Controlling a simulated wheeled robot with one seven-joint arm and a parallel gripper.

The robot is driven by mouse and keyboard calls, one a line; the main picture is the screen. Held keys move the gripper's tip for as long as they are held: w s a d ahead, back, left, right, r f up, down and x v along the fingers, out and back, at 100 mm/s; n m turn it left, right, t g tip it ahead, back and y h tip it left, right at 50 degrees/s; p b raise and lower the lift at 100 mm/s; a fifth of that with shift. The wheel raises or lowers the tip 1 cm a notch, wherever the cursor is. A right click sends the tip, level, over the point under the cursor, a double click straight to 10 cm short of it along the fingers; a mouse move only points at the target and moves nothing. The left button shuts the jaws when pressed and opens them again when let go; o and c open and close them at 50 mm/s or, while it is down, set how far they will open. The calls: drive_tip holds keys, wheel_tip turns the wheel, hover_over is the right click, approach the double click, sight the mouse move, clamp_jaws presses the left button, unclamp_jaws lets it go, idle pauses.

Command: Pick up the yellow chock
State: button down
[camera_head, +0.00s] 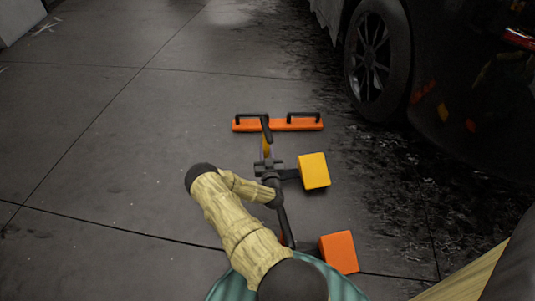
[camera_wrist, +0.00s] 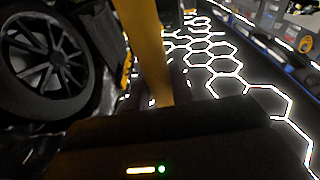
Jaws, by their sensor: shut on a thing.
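The yellow chock (camera_head: 314,170) is a blocky yellow piece in the head view, just right of my gripper (camera_head: 268,165). A short dark bar runs from its left side to the gripper. My gripper is shut, and its fingertips are hard to make out. In the wrist view, a yellow strip (camera_wrist: 150,55) stands close in front of the dark gripper body (camera_wrist: 150,145), which hides its lower end. I cannot tell whether the chock is on the floor or slightly above it.
An orange bar with two black handles (camera_head: 295,125) lies beyond the gripper. An orange block (camera_head: 339,251) is near my base at the lower right. A dark car with its wheel (camera_head: 375,57) stands at the right. The floor (camera_head: 110,120) at the left is clear.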

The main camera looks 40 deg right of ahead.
wheel_tip(320, 180, up, 7)
drive_tip(key=p, duration=0.3)
drive_tip(key=shift+p, duration=0.3)
